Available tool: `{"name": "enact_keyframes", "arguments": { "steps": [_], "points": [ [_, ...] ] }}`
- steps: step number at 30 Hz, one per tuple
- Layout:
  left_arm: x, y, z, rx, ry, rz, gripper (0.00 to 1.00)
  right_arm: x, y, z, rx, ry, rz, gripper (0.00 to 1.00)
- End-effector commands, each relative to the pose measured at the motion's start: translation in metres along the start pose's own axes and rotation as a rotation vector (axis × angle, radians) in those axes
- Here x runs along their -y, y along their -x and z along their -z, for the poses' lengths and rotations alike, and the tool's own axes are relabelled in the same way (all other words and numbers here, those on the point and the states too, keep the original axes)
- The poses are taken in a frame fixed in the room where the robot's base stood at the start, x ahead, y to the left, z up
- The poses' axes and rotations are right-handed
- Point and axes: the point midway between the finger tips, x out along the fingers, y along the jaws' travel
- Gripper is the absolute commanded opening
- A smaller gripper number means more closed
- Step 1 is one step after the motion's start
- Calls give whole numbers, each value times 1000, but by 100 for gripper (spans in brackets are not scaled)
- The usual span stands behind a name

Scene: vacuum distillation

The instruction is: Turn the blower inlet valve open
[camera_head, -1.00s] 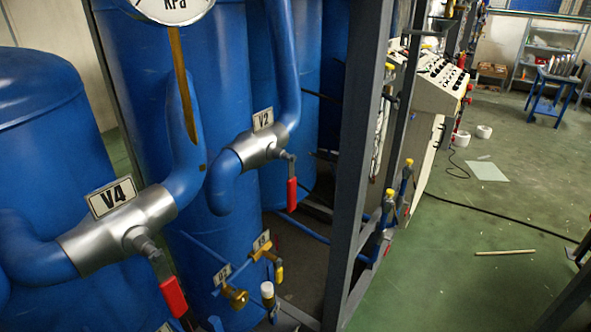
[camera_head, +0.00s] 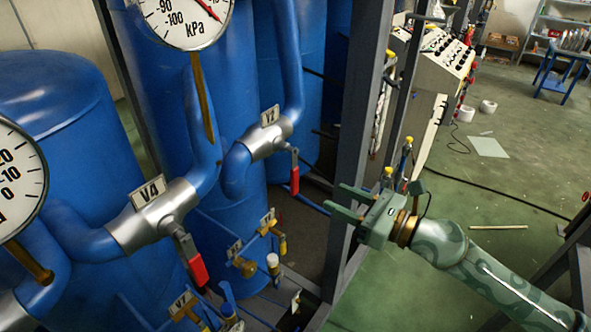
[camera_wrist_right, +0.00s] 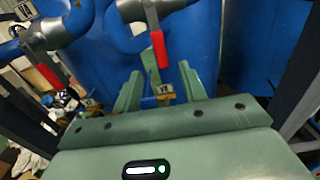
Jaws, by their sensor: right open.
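My right gripper (camera_head: 336,199) is open and empty in the head view, its fingers pointing left toward the blue tanks. In the right wrist view its two green fingers (camera_wrist_right: 160,72) stand apart. The V2 valve (camera_head: 268,140) has a red lever (camera_head: 295,180) hanging down, left of and apart from the gripper. In the wrist view a red lever (camera_wrist_right: 158,49) hangs just beyond the fingers. The V4 valve (camera_head: 155,215) has a red lever (camera_head: 198,270) hanging at lower left. I cannot tell which valve is the blower inlet valve. My left gripper is not in view.
A grey upright post (camera_head: 352,140) stands between the tanks and the open floor, close to my right gripper. Small brass valves (camera_head: 268,222) sit below the pipes. Pressure gauges (camera_head: 187,15) are at upper left. Green floor (camera_head: 440,180) is mostly clear at right.

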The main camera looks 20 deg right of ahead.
Motion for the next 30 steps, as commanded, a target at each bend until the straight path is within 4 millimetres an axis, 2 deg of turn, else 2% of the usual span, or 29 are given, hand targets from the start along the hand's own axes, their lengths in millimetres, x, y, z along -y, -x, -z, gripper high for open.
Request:
{"name": "enact_keyframes", "arguments": {
  "steps": [1,4,9,12,18,26,27,30],
  "points": [
    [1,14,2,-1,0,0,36,0,-14,-10,6,0,-1,42],
    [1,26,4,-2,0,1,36,0,-41,-9,5,-3,-1,42],
    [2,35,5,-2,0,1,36,0,-80,-5,4,-4,1,42],
    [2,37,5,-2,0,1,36,0,-97,-3,2,-2,1,42],
    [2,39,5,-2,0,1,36,0,-115,-1,0,-4,0,42],
    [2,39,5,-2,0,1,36,0,-116,-1,0,-3,0,42],
    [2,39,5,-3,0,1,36,0,-116,-1,0,-3,0,39],
    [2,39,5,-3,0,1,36,0,-116,-1,0,-3,0,11]
  ]
}}
